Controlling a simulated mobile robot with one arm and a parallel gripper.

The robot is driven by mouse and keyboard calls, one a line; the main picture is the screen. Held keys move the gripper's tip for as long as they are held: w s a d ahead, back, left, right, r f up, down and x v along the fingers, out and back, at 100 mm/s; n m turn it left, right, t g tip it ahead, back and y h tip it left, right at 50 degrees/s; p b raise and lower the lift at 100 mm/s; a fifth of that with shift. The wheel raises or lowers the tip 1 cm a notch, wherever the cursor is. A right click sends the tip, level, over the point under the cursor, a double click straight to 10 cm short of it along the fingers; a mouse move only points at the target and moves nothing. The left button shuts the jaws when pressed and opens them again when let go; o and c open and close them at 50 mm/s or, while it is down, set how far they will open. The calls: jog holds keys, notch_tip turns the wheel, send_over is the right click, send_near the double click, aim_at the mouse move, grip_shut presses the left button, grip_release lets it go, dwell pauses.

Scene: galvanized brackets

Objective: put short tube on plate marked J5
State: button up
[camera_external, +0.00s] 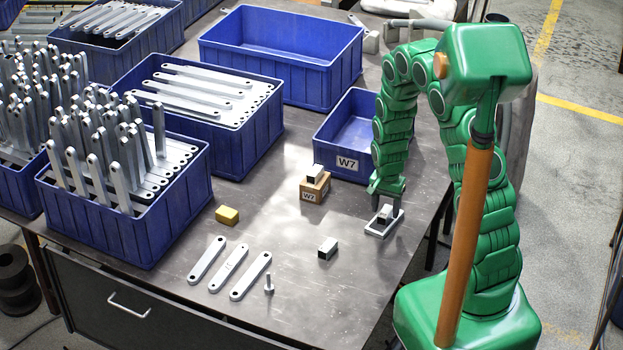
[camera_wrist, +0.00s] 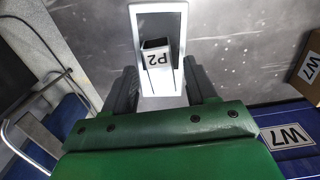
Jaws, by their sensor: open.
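My gripper (camera_external: 386,192) is open, with its fingers on either side of a short square tube in the wrist view (camera_wrist: 161,75). This tube (camera_wrist: 155,58) has a dark open end and a white face marked P2. I see no J5 mark. Another short tube (camera_external: 327,248) lies on the table to the left of the plate. A third short tube (camera_external: 315,172) rests on a small cardboard box marked W7 (camera_external: 314,190).
A blue bin marked W7 (camera_external: 345,162) stands behind my gripper. Larger blue bins (camera_external: 283,57) fill the back and left, several holding metal bars. The table's right edge is close.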

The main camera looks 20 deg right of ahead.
aim_at(385, 211)
notch_tip(385, 211, up, 10)
jog(key=f, duration=0.1)
jog(key=s+d+r+n, duration=0.2)
jog(key=s+r+n, duration=0.2)
jog(key=s+r, duration=1)
jog(key=s+r+n+g, duration=0.1)
jog(key=s+r+n, duration=0.1)
jog(key=s+r, duration=0.3)
jog(key=s+d+r+n, duration=0.1)
jog(key=s+r+n, duration=0.2)
jog(key=s, duration=1)
notch_tip(385, 211, up, 2)
jog(key=shift+d+g, duration=0.15)
jog(key=shift+g, duration=0.25)
